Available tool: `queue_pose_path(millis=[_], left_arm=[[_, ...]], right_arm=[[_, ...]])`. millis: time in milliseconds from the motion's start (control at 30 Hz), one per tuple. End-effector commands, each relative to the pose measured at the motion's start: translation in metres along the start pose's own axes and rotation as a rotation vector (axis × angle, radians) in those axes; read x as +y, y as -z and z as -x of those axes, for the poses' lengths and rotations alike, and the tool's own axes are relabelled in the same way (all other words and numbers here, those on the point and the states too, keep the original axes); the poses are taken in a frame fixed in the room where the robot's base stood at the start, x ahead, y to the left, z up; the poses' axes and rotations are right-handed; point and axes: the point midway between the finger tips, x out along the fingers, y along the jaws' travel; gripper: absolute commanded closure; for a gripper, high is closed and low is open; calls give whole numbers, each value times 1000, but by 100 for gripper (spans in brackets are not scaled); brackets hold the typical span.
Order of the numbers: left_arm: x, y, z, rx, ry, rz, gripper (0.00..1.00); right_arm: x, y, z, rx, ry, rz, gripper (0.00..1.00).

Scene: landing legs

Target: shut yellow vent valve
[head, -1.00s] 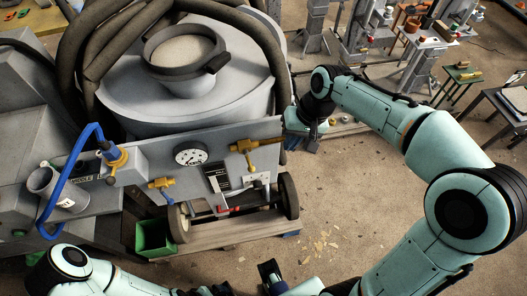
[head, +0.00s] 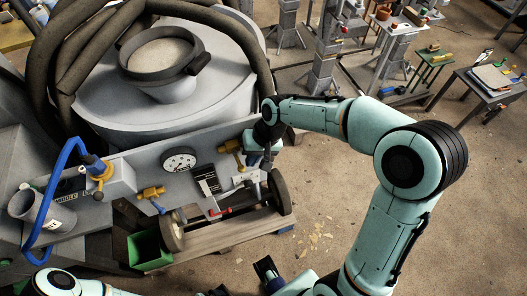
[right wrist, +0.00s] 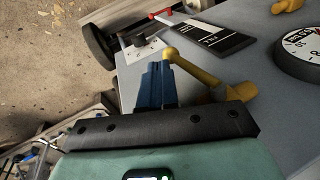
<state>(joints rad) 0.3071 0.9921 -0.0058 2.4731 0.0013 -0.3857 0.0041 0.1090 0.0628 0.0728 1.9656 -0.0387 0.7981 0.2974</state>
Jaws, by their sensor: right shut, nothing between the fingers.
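The yellow vent valve (head: 231,146) sits on the upper right of the grey panel (head: 208,140). In the right wrist view its yellow lever (right wrist: 196,73) slants from the body to a round knob near my fingertips. My right gripper (head: 265,160) is shut and empty at the panel's right end, just right of the valve. In the right wrist view its blue fingers (right wrist: 156,72) are beside the lever; whether they touch it I cannot tell. My left gripper (head: 266,268) is low at the bottom edge, away from the panel, and its jaw opening is unclear.
A round gauge (head: 179,160), a second yellow valve with a blue handle (head: 152,192) and a black label plate (head: 207,178) are on the panel. A blue hose (head: 50,185) arches at left. A green bin (head: 149,249) and wheels stand below.

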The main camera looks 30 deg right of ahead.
Motion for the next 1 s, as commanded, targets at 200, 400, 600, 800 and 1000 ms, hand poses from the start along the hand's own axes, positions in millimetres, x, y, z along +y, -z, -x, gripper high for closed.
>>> queue_pose_path(millis=[200, 400, 600, 800, 1000], left_arm=[[0, 0, 1, 1, 0, 0, 1], [0, 0, 1, 1, 0, 0, 1], [1, 0, 2, 1, 0, 0, 1], [1, 0, 3, 1, 0, 0, 1], [1, 0, 3, 1, 0, 0, 1]], right_arm=[[-9, 1, -4, 2, 1, 0, 100], [-9, 1, -4, 1, 1, 0, 100], [-16, 0, -9, -1, 0, 3, 100], [-18, 0, -12, -1, 1, 1, 100], [-18, 0, -12, -1, 2, 2, 100]])
